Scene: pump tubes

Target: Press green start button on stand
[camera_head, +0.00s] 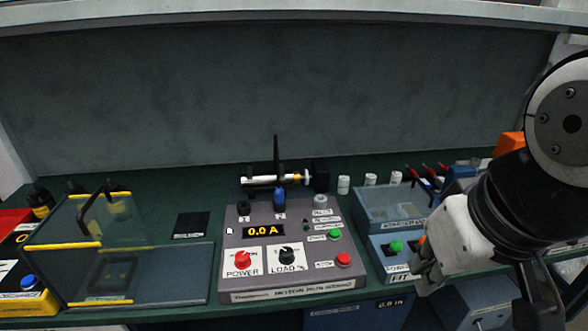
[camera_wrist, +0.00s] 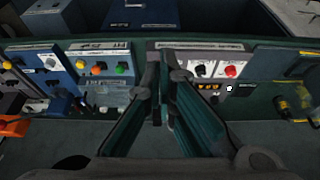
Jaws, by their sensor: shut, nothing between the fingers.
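The grey motor stand (camera_head: 232,290) sits on the green bench in the head view, its display (camera_head: 263,231) reading 0.0 A. Its green button (camera_head: 334,235) is at the right side, above a red button (camera_head: 344,260). My gripper (camera_head: 424,278) is to the right of the stand, its fingers partly hard to make out. In the wrist view my gripper's fingers (camera_wrist: 162,62) are together and empty. They cover the button side of the stand there, so its green button is hidden. The stand's red power knob (camera_wrist: 231,71) and black load knob (camera_wrist: 200,68) show beside them.
A blue box (camera_head: 392,272) with another green button (camera_head: 396,246) stands between the stand and my gripper; that button also shows in the wrist view (camera_wrist: 121,70). A clear-lidded case (camera_head: 388,206) is behind it. A clear guard with yellow edges (camera_head: 60,245) is at left.

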